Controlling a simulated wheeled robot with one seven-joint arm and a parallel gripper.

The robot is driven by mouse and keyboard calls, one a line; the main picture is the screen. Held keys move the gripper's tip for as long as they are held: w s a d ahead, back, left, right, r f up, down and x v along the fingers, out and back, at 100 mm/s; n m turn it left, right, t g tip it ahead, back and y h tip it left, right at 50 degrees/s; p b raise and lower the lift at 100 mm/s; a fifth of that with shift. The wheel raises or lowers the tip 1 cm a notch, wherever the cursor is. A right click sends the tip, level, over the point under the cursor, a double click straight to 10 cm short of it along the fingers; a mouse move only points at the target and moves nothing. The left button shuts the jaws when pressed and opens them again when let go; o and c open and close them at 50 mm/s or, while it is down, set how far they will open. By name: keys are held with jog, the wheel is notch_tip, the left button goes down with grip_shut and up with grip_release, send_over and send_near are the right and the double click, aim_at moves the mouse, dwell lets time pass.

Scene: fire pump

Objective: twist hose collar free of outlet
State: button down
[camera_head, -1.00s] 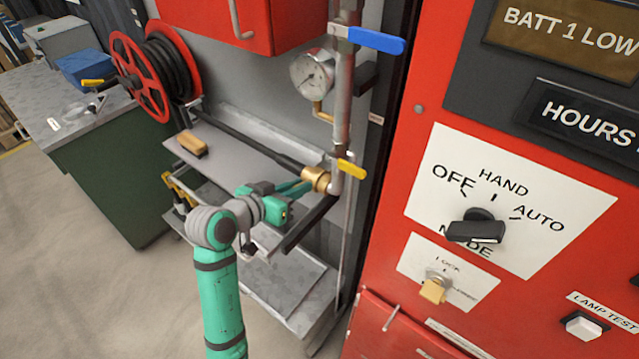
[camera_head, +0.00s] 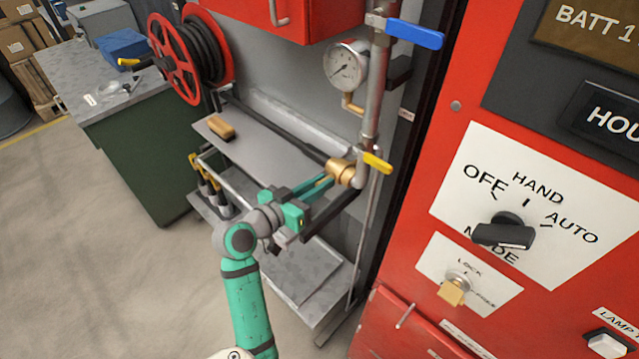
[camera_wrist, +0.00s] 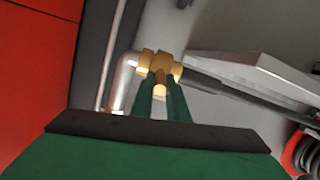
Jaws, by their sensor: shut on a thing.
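The brass hose collar (camera_head: 341,171) sits at the end of the black hose (camera_head: 278,134), against the pipe outlet (camera_head: 361,181). My gripper (camera_head: 330,180) reaches in from the lower left, with its green fingers at the collar. In the wrist view my gripper (camera_wrist: 162,80) has its two fingertips on the brass collar (camera_wrist: 158,64), one on each side of a small brass lug. The collar there lies between the silver pipe elbow (camera_wrist: 124,72) and the dark hose (camera_wrist: 202,80). The collar still meets the outlet, with no gap that I can see.
A yellow lever (camera_head: 377,162) sits just above the outlet, and a gauge (camera_head: 345,64) and blue lever (camera_head: 414,34) are higher. A grey shelf (camera_head: 265,155) with a brush (camera_head: 221,127) lies left of the collar. The red control panel (camera_head: 420,200) stands close on the right.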

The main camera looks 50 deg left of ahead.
jog(key=shift+a, duration=0.1)
jog(key=c, duration=1.7)
grip_release()
jog(key=v, duration=1.1)
jog(key=shift+w, duration=0.15)
